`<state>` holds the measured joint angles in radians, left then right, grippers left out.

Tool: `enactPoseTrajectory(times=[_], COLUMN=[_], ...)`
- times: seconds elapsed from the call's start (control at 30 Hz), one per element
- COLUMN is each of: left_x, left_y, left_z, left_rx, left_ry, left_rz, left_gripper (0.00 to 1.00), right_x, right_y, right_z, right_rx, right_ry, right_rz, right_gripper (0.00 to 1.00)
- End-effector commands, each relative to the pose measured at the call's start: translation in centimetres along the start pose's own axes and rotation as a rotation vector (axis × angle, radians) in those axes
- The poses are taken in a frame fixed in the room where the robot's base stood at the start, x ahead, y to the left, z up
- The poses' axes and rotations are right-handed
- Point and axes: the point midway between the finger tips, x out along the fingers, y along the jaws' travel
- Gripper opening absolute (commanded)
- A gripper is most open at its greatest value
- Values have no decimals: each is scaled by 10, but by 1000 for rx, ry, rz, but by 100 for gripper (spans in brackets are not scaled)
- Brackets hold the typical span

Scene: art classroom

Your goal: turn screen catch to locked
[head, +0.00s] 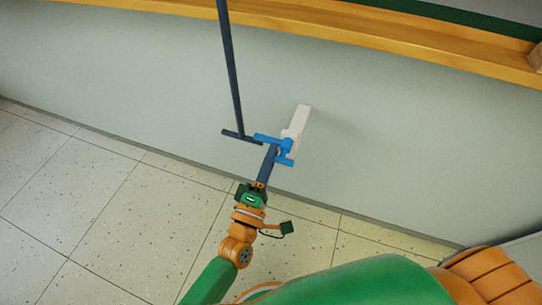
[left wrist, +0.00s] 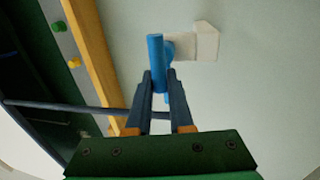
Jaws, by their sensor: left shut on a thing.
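The screen catch has a blue handle (head: 268,138) and a white mount (head: 299,117) fixed to the pale wall. In the left wrist view the blue handle (left wrist: 155,48) stands upright in the picture, with the white mount (left wrist: 206,42) to its right. My left gripper (head: 273,151) reaches up from below and is shut on the blue handle. In the left wrist view the two dark fingers (left wrist: 159,84) close on the handle's lower part from both sides and hide some of it. My right gripper is not in view.
A dark rod (head: 232,75) with a short crossbar hangs just left of the catch, close to the blue handle. A wooden ledge (head: 300,29) runs along the wall above. Speckled floor tiles (head: 70,205) lie clear at the left.

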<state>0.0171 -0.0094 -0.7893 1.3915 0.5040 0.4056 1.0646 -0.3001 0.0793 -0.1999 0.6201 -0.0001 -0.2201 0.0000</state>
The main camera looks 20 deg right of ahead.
Motion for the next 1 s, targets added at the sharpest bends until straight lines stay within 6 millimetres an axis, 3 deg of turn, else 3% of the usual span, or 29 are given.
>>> enactPoseTrajectory(times=[0.53, 0.57, 0.63, 0.9, 1.0], left_x=[-1, -1, -1, 0, -9], left_y=[-2, -2, -2, -1, -1], left_z=[0, 0, 0, 0, 0], left_rx=[-21, -21, -21, -19, -18], left_ry=[3, 3, 3, 3, 3], left_rz=[-5, -5, -4, -1, -3], left_gripper=[0, 28, 47, 50, 50], right_x=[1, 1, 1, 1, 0], right_y=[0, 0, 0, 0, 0], right_z=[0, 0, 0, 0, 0], right_rx=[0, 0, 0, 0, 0], right_ry=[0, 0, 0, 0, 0], right_rz=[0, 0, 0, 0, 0], right_gripper=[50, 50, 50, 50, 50])
